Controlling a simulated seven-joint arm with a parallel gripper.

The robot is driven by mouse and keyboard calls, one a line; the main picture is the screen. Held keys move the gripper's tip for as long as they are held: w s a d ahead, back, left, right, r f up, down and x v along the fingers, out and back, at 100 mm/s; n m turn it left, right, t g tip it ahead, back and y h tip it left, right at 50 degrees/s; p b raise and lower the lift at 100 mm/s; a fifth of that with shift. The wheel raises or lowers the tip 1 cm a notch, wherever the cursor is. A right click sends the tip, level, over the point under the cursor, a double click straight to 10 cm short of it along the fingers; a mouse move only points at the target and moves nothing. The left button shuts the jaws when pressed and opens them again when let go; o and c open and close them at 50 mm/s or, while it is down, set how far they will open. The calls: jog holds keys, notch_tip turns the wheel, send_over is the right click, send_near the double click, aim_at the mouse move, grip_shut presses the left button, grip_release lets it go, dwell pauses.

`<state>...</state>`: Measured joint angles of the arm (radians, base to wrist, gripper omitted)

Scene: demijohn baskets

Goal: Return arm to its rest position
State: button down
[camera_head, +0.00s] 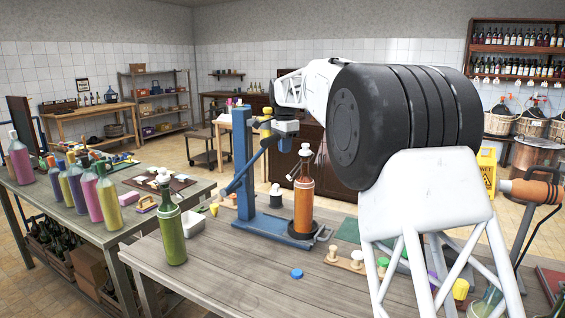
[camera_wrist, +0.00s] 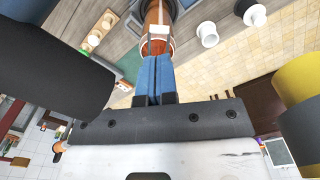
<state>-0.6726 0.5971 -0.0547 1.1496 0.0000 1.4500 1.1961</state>
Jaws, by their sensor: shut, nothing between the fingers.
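My arm (camera_head: 400,120) reaches across the upper middle of the head view, its large black joint nearest. At its far end my gripper (camera_head: 286,142) hangs over the bench by the blue press stand. In the wrist view my gripper's blue fingers (camera_wrist: 154,75) are together with nothing between them. An orange bottle (camera_head: 304,205) with a pale stopper stands upright on the stand's base, below and right of the gripper. In the wrist view an orange, round-ended thing (camera_wrist: 158,18) appears just beyond the fingertips; I cannot tell whether they touch.
A blue press stand (camera_head: 243,165) rises beside the gripper. A green bottle (camera_head: 171,232) stands at the front bench's left. A wooden strip with stoppers (camera_head: 345,264) and a blue cap (camera_head: 297,273) lie in front. Several coloured bottles (camera_head: 108,205) line the left table.

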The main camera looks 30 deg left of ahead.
jog(key=shift+r, duration=0.15)
dwell(0.5)
